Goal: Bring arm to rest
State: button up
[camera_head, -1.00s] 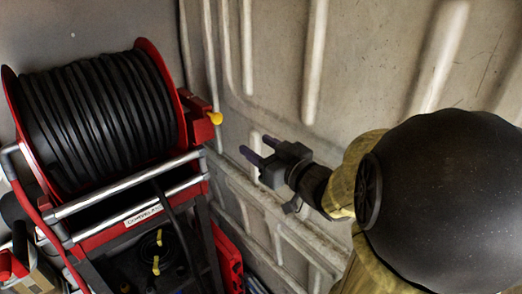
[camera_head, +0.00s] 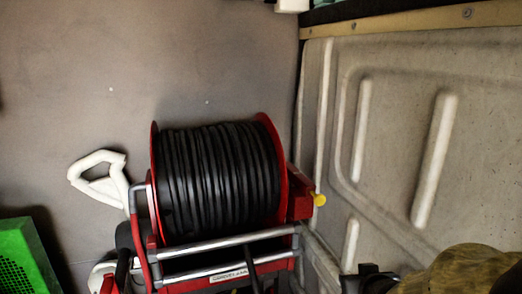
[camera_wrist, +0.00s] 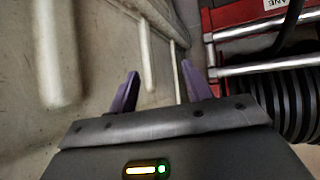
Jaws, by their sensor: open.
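My gripper (camera_wrist: 160,88) is open and empty, its two purple fingertips spread apart in the wrist view. Behind the fingers is the ribbed pale wall panel (camera_wrist: 105,50), with the red hose reel frame to the right. In the head view only a dark part of my gripper end and my arm show at the lower right edge, beside the wall. The fingertips are out of the head view.
A red-framed reel of black hose (camera_head: 218,180) stands left of my arm in the head view, with a yellow knob (camera_head: 319,199) facing the wall panel (camera_head: 400,150). A white handle (camera_head: 100,178) and a green perforated thing (camera_head: 25,255) are farther left.

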jog(key=s+a+f+g+p, duration=0.1)
jog(key=s+a+f+g, duration=0.6)
jog(key=s, duration=0.3)
jog(key=shift+s+g+y, duration=0.4)
jog(key=shift+g, duration=0.2)
